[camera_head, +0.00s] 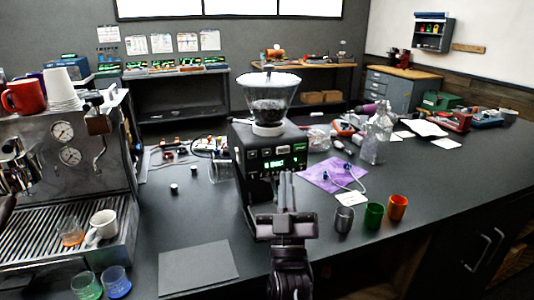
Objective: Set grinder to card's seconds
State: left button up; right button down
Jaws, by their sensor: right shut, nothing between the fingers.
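The black coffee grinder (243,151) stands upright on the dark counter, with a clear hopper (268,92) of beans on top. Its front panel has a lit green display (285,165) and small buttons; the digits are too small to read surely. My right gripper (287,177) is shut and empty, pointing at the grinder's front just below the display. I cannot tell if it touches. A small white card (351,199) lies on the counter right of the grinder; its writing is not legible. My left gripper is not in view.
An espresso machine (70,195) with cups stands at the left. A dark mat (198,267) lies in front. Steel, green (373,216) and orange cups stand at the right, near a purple cloth (333,175) and a glass bottle (376,135).

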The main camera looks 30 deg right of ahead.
aim_at(267, 153)
jog(key=shift+w+d+b, duration=0.2)
jog(key=shift+w+d, duration=0.15)
jog(key=shift+w, duration=1.1)
jog(key=shift+w+d+b, duration=0.2)
jog(key=shift+w+d, duration=0.1)
jog(key=shift+w, duration=1.1)
jog(key=shift+w+d+b, duration=0.2)
jog(key=shift+w+d, duration=0.15)
jog(key=shift+w, duration=1.1)
jog(key=shift+w, duration=0.1)
jog(key=shift+w, duration=0.25)
